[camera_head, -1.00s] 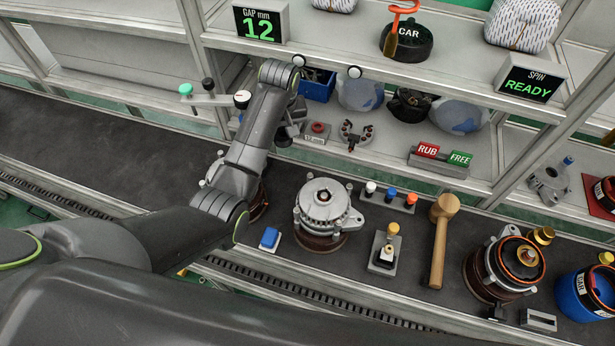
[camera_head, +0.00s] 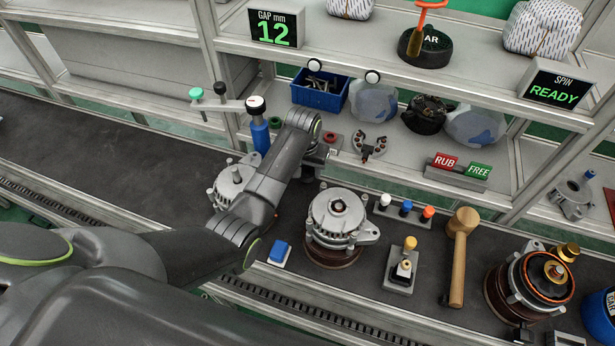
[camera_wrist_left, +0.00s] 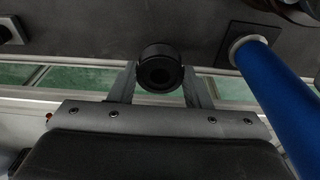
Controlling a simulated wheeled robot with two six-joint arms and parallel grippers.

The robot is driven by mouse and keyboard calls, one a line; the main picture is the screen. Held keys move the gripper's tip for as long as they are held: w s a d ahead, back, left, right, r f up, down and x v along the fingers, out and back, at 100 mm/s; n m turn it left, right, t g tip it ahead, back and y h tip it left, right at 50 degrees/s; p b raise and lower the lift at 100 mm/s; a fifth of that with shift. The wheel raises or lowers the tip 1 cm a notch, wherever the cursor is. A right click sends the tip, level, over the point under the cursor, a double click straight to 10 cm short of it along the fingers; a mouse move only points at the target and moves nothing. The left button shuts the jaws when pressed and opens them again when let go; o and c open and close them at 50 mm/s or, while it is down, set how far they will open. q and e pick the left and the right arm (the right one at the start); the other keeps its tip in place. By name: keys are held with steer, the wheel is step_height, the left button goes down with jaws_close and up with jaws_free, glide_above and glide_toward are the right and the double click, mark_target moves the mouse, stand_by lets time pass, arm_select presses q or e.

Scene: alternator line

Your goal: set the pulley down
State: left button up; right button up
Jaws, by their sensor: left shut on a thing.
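The pulley (camera_wrist_left: 160,70) is a black ring-shaped part with a dark centre hole, seen in the left wrist view. My left gripper (camera_wrist_left: 160,88) is shut on it, one grey finger on each side. It is over or near a dark surface; I cannot tell whether it touches. In the head view my left gripper (camera_head: 316,158) is near the front of the lower shelf, behind the central alternator (camera_head: 338,218). It is partly covered by my own arm link, and the pulley cannot be made out there. My right gripper is not in view.
A blue upright cylinder (camera_head: 260,136) stands left of my wrist; a blue cylinder (camera_wrist_left: 275,85) is close right in the wrist view. Another alternator (camera_head: 228,184) is partly behind my arm. A mallet (camera_head: 460,255) and a colored-button block (camera_head: 405,210) lie right. The belt's left is clear.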

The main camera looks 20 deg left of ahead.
mark_target(305, 176)
arm_select(q)
step_height(305, 176, down, 4)
steer(key=shift+f, duration=0.2)
steer(key=shift+f, duration=0.15)
steer(key=o, duration=1.2)
steer(key=shift+r, duration=0.55)
steer(key=r, duration=0.3)
steer(key=s+r, duration=0.1)
steer(key=r, duration=0.3)
steer(key=s+r, duration=0.1)
steer(key=r, duration=0.3)
